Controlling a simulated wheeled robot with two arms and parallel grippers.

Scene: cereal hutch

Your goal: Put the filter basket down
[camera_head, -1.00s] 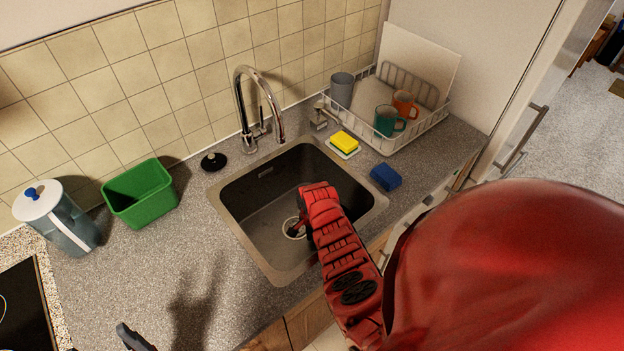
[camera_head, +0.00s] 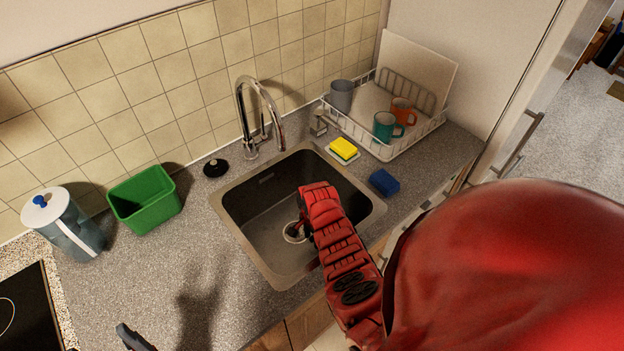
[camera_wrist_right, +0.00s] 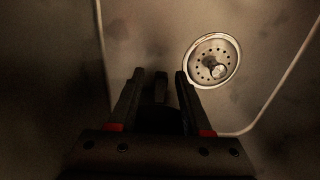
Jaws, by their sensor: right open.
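The filter basket (camera_wrist_right: 212,60) is a round metal strainer with holes and a small knob. It sits at the drain in the floor of the sink (camera_head: 262,265), and part of it shows in the head view (camera_head: 293,233). My right gripper (camera_wrist_right: 158,78) is open inside the sink bowl, its fingers apart from the basket and to its left in the wrist view. A dark slender shape between the fingers is unclear. In the head view my red right arm hides part of the sink. A dark tip at the bottom edge appears to be my left gripper (camera_head: 135,338).
A chrome faucet (camera_head: 243,110) stands behind the sink, with a black plug (camera_head: 215,167) beside it. A green bin (camera_head: 146,205) and a water pitcher (camera_head: 65,228) stand left. A yellow sponge (camera_head: 344,147), blue sponge (camera_head: 384,182) and dish rack (camera_head: 412,150) are right.

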